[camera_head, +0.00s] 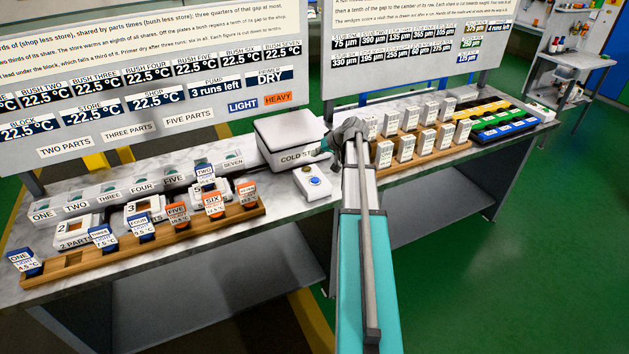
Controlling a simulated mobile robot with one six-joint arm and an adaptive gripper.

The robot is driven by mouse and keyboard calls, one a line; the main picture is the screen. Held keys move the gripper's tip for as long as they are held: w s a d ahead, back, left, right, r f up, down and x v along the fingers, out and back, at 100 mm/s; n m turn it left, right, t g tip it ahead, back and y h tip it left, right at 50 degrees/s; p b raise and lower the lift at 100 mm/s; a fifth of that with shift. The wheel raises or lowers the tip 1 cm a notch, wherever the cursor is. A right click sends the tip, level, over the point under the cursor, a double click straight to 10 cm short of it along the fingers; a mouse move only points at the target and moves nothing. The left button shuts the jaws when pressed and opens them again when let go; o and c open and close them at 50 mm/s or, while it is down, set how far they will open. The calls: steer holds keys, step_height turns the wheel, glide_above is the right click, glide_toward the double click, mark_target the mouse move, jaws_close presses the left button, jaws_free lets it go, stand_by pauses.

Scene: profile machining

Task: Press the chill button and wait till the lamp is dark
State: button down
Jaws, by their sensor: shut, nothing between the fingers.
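A small white box (307,188) with a round blue button (315,181) on top stands at the front of the bench, in front of the cold store (290,128). The print on the small box is too small to read, and I cannot make out a separate lamp. My gripper (318,156) is at the front right of the cold store, behind and above the button box as seen here. It is shut and holds nothing. Its fingertips are small and partly unclear, and they appear apart from the button.
A wooden rack (155,239) with several numbered tagged parts lies at left front. Several numbered bush holders (109,196) stand behind it. White blocks (405,147) on wooden racks and coloured trays (500,122) fill the right side. Information boards (150,75) rise behind the bench.

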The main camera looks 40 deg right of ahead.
mark_target(312, 178)
steer(key=shift+f+b, duration=4.25)
steer(key=shift+f, duration=0.1)
steer(key=shift+f, duration=0.15)
steer(key=shift+f+b, duration=0.25)
steer(key=shift+b, duration=0.2)
steer(key=shift+f+b, duration=0.45)
steer(key=shift+f, duration=0.05)
steer(key=shift+r+p, duration=0.9)
steer(key=shift+r, duration=0.05)
steer(key=shift+r+p, duration=2.5)
steer(key=shift+p, duration=0.05)
